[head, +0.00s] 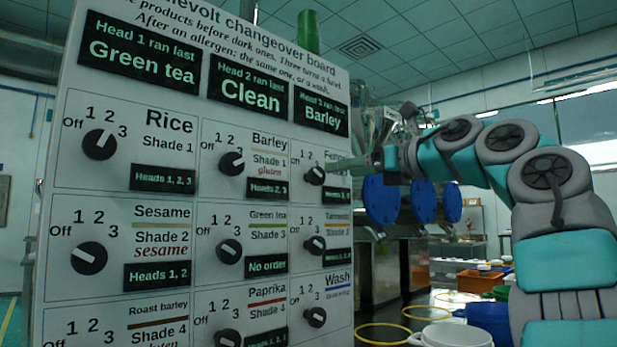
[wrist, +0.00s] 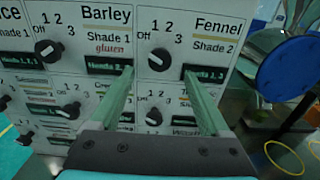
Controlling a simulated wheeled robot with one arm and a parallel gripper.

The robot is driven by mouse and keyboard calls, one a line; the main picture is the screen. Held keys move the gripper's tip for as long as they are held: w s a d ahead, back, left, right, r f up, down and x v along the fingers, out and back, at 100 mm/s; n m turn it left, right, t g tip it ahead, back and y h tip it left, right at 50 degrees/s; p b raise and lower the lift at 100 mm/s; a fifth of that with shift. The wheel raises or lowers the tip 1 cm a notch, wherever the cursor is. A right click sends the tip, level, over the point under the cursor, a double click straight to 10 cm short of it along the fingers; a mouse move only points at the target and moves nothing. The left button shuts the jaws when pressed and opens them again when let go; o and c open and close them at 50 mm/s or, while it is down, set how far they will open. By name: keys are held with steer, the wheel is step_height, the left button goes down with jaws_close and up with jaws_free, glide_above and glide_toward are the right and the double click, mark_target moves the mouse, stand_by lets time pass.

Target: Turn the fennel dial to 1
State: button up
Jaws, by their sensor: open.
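In the head view my gripper (head: 338,164) is close to the dial; contact cannot be told.
The white changeover board (head: 190,180) carries several other dials, including the barley dial (head: 231,163) to the left and the turmeric dial (head: 314,245) below. Blue round machine parts (head: 382,199) stand behind my gripper. Bins and a white bucket (head: 450,335) are lower right.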

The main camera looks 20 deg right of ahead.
mark_target(320, 174)
steer(key=p+x, duration=0.2)
steer(key=x, duration=0.4)
steer(key=shift+w+a+r, duration=0.1)
steer(key=shift+w, duration=0.25)
steer(key=shift+w+a, duration=0.15)
steer(key=shift+w, duration=0.2)
jaws_close()
